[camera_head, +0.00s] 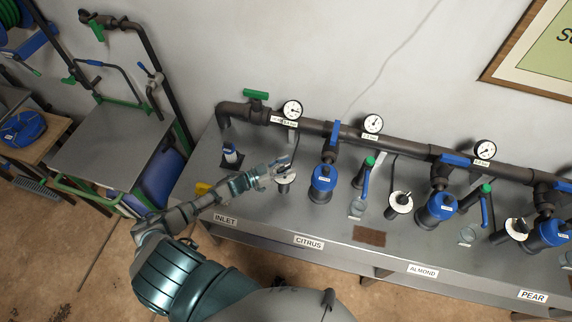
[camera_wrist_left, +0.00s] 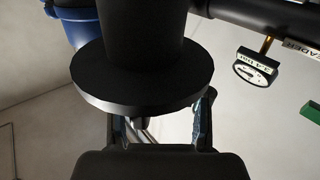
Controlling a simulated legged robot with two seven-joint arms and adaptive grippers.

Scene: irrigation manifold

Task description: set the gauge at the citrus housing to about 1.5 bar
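The citrus bench label (camera_head: 308,241) is below a blue-capped housing (camera_head: 323,180). To its left is a round regulator dial (camera_head: 285,187) with a white face. My left gripper (camera_head: 277,171) is at the top of this dial. In the left wrist view the dial's dark disc (camera_wrist_left: 140,95) fills the centre. The two fingers (camera_wrist_left: 166,125) stand apart on either side below it, with a visible gap. The gauge by the citrus housing (camera_head: 373,123) has a white face; its reading is too small to tell. My right gripper is out of view.
A dark header pipe (camera_head: 408,146) runs along the wall with a header gauge (camera_head: 291,110), also in the left wrist view (camera_wrist_left: 256,68). Another dial (camera_head: 400,203) and blue housing (camera_head: 437,207) stand to the right. A green-handled valve (camera_head: 256,95) is at the pipe's left end.

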